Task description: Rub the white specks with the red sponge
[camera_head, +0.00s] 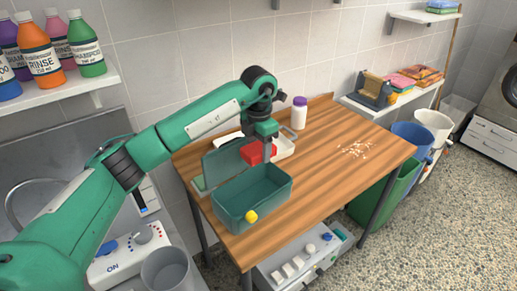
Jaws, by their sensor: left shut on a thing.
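My left gripper (267,150) is shut on the red sponge (252,153) and holds it above the back part of the open teal box. The white specks (356,149) lie scattered in a patch on the right part of the wooden table (320,180). The sponge is well to the left of the specks and apart from them. My right gripper is not in view.
The teal box (238,207) has its lid raised at the left and a yellow ball (251,216) at its front. A white tray (284,146) and a white bottle with a purple cap (299,113) stand behind. The table between box and specks is clear.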

